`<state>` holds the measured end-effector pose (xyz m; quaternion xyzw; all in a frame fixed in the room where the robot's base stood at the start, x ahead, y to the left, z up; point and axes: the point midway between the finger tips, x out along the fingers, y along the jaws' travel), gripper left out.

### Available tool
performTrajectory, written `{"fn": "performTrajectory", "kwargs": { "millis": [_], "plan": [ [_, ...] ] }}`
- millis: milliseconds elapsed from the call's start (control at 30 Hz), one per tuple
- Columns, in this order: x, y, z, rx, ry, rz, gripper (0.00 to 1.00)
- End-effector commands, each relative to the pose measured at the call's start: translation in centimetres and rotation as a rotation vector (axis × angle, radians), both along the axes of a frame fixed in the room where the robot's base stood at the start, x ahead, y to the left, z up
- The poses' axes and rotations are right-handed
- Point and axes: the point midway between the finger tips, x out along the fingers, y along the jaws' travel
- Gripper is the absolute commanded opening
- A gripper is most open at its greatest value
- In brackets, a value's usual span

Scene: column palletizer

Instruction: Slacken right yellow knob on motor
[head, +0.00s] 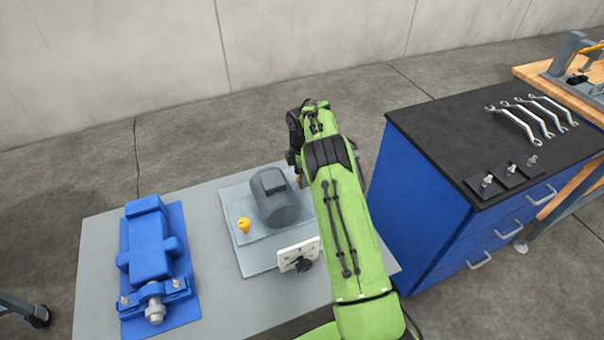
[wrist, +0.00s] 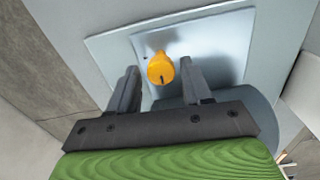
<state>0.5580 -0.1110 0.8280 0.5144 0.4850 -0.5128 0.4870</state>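The grey motor (head: 274,198) sits on a light metal plate (head: 258,262) on the table. A yellow knob (head: 243,225) stands left of the motor. On the motor's right side, a small bit of the right yellow knob (head: 299,181) shows beside my green arm, which hides the rest. In the wrist view the right yellow knob (wrist: 160,68) is upright between the fingers of my gripper (wrist: 160,72). The fingers are spread, with a visible gap on each side of the knob. In the head view my arm hides the fingers.
A blue machine block (head: 148,250) lies on the left of the grey table (head: 95,270). A white plate with a black knob (head: 299,256) stands in front of the motor. A blue cabinet (head: 420,200) with several wrenches (head: 520,122) on top stands to the right.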

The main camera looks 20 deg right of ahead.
Motion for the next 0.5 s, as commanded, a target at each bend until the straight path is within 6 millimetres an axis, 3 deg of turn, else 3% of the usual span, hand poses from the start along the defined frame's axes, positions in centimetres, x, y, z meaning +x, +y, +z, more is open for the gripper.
{"fn": "performTrajectory", "kwargs": {
  "millis": [333,500],
  "plan": [
    [-0.1,0.0,0.1,0.000,0.002,-0.001,0.59],
    [0.0,0.0,3.3,0.000,-0.001,-0.001,0.59]
  ]
}}
